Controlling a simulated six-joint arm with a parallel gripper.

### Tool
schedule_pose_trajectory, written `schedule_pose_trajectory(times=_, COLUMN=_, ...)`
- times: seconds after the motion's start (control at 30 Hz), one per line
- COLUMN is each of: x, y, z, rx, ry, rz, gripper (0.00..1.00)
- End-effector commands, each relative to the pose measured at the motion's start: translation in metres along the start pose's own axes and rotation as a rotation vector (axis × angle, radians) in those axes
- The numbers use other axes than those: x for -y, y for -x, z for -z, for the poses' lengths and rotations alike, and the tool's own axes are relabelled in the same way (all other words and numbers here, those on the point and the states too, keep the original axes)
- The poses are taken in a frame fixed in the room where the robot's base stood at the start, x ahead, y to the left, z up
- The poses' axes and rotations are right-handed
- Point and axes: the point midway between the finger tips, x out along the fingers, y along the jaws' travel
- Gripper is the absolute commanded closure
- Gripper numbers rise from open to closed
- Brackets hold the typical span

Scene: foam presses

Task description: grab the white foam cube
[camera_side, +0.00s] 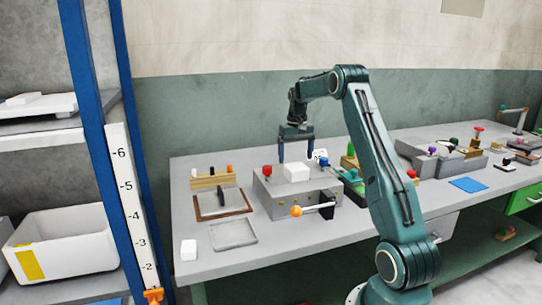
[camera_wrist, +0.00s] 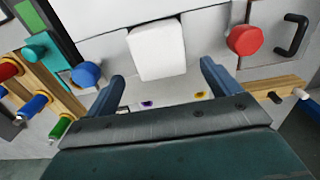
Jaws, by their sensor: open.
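A white foam cube (camera_side: 296,172) sits on top of a grey press box (camera_side: 266,195), between a red knob (camera_side: 267,170) and a blue knob (camera_side: 324,162). In the wrist view the white cube (camera_wrist: 157,50) lies just ahead of the fingertips, roughly centred between them. My gripper (camera_side: 296,158) points down above and behind the cube, with its blue fingers apart and empty. In the wrist view my gripper (camera_wrist: 162,71) shows both fingers spread wider than the cube. I see no contact with the cube. Another small white block (camera_side: 188,250) stands at the table's front left.
An orange-tipped lever (camera_side: 296,211) sticks out from the press front. A shallow grey tray (camera_side: 233,235) and a brown-framed board (camera_side: 222,204) lie to the left. A wooden rack (camera_side: 212,181) stands behind them. Other fixtures and a blue mat (camera_side: 468,185) are at right.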

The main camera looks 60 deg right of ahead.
Motion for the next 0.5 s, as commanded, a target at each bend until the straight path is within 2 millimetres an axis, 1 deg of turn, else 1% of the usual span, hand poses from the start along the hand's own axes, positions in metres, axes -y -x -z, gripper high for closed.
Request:
schedule_pose_trajectory(times=0.3, x=0.001, y=-0.034, z=-0.001, rx=0.003, ry=0.000, rz=0.000, gripper=0.11)
schedule_pose_trajectory(times=0.5, x=0.001, y=-0.048, z=0.000, rx=0.002, ry=0.000, rz=0.000, gripper=0.11)
